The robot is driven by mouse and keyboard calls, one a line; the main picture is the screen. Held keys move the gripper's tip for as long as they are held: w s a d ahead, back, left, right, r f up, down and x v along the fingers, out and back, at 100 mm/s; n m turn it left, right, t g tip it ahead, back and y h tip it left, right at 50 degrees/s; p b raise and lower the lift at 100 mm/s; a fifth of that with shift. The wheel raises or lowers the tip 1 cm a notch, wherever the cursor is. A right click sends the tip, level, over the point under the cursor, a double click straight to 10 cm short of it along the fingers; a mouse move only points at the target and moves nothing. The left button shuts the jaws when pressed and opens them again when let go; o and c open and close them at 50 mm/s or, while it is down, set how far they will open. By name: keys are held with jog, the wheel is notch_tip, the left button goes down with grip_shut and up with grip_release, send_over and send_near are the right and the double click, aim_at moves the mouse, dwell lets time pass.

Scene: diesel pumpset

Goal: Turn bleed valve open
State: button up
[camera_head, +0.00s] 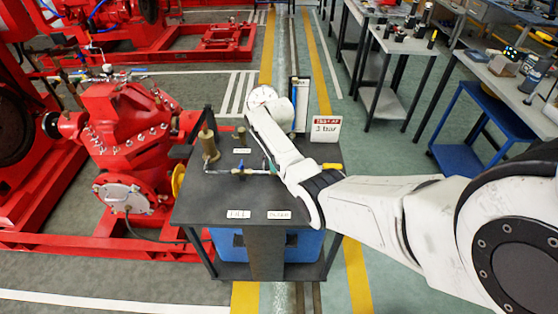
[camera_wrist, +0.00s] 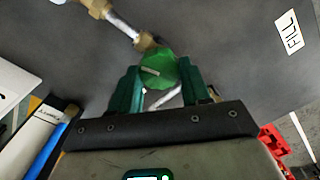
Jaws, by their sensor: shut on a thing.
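A round green valve knob (camera_wrist: 160,66) with a pale mark across it sits at the end of a brass and steel fitting (camera_wrist: 122,24) in the wrist view. My gripper (camera_wrist: 158,78) has a green finger on each side of the knob and is shut on it. In the head view my white arm reaches over the dark bench top (camera_head: 205,205). It hides most of the gripper and knob there. Thin pipework with a small blue-handled valve (camera_head: 240,170) runs along the bench top to the left of my arm.
A brass fitting (camera_head: 208,144) stands upright at the bench's left. A red pumpset (camera_head: 120,120) stands left of the bench. A FILL label (camera_wrist: 289,33) lies right of the knob in the wrist view.

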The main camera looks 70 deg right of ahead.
jog(key=shift+n, duration=0.6)
jog(key=o, duration=1.1)
jog(key=shift+c, duration=0.2)
notch_tip(320, 180, up, 11)
jog(key=shift+b, duration=0.3)
jog(key=shift+f, duration=0.1)
